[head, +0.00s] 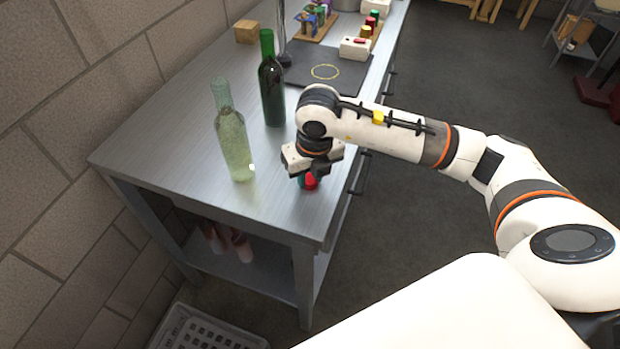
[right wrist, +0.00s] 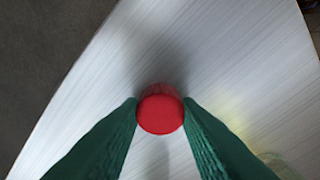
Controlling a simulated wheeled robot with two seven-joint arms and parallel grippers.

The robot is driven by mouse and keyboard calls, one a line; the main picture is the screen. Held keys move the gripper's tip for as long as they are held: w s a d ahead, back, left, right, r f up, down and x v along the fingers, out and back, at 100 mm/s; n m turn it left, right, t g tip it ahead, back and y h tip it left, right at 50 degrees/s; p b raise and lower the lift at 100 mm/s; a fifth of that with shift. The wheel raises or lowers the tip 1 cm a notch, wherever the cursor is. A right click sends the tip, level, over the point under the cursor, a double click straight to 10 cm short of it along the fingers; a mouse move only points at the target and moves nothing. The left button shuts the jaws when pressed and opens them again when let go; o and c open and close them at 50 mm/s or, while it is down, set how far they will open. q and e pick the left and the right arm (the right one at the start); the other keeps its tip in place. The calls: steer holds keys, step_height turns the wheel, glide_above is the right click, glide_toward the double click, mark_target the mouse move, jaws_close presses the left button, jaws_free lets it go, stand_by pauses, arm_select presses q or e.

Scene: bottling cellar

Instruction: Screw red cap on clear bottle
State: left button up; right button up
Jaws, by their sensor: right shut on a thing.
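The clear bottle (head: 233,140) stands upright on the metal table, with no cap on its neck. My right gripper (head: 306,180) is to the right of the bottle, near the table's front right edge. Its green fingers are shut on the red cap (head: 312,182). In the right wrist view the red cap (right wrist: 160,110) sits between the two fingertips, its round face toward the camera. Whether the cap touches the table I cannot tell. My left gripper is not in view.
A dark green bottle (head: 271,82) stands upright behind the clear bottle. A dark mat (head: 340,76) with a yellow ring, a wooden block (head: 247,31) and a white box (head: 354,48) are farther back. The metal table (head: 175,125) is bare around the clear bottle.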

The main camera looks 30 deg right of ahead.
mark_target(310, 179)
steer(key=shift+r, duration=0.1)
step_height(310, 179, up, 10)
steer(key=shift+b, duration=0.4)
